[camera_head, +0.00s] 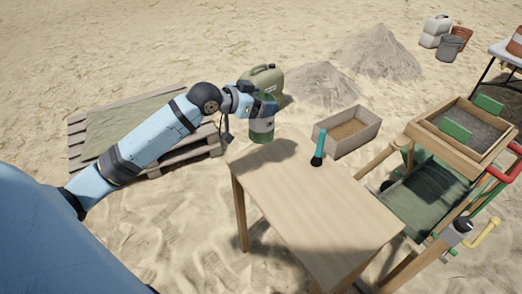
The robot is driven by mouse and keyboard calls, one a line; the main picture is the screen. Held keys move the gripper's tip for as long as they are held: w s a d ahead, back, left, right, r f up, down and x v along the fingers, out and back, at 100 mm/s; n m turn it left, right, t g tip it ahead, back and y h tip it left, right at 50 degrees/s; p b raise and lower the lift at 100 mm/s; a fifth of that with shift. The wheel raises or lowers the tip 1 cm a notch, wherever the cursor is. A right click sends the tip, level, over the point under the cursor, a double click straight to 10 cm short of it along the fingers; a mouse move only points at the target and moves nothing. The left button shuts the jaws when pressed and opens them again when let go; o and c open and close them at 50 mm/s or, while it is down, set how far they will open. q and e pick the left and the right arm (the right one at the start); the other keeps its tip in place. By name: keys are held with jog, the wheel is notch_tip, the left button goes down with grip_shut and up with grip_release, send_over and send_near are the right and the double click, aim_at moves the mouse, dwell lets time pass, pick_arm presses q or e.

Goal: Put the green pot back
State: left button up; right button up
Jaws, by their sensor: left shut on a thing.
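The green pot (261,128) has a pale band around its middle and hangs upright in my left gripper (260,103), which is shut on it. The pot is near the far left corner of the wooden table (300,200); a shadow falls on the tabletop there. I cannot tell how far above the table the pot is. The gripper fingers partly cover the top of the pot. My right gripper is not in view.
A teal-handled brush (319,147) stands on the table's far edge. A green jerrycan (266,79) is behind the gripper. A wooden pallet (205,143) lies left, a sand-filled box (352,142) behind the table, and a sieve stand (455,160) right. The front tabletop is clear.

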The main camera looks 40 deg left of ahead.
aim_at(261, 129)
pick_arm(q)
notch_tip(261, 129, down, 10)
jog(key=shift+r+b, duration=0.1)
jog(key=shift+b, duration=0.5)
notch_tip(261, 129, down, 5)
jog(key=shift+b, duration=0.35)
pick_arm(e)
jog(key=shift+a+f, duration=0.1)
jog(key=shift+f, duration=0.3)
pick_arm(q)
jog(key=o, duration=1.7)
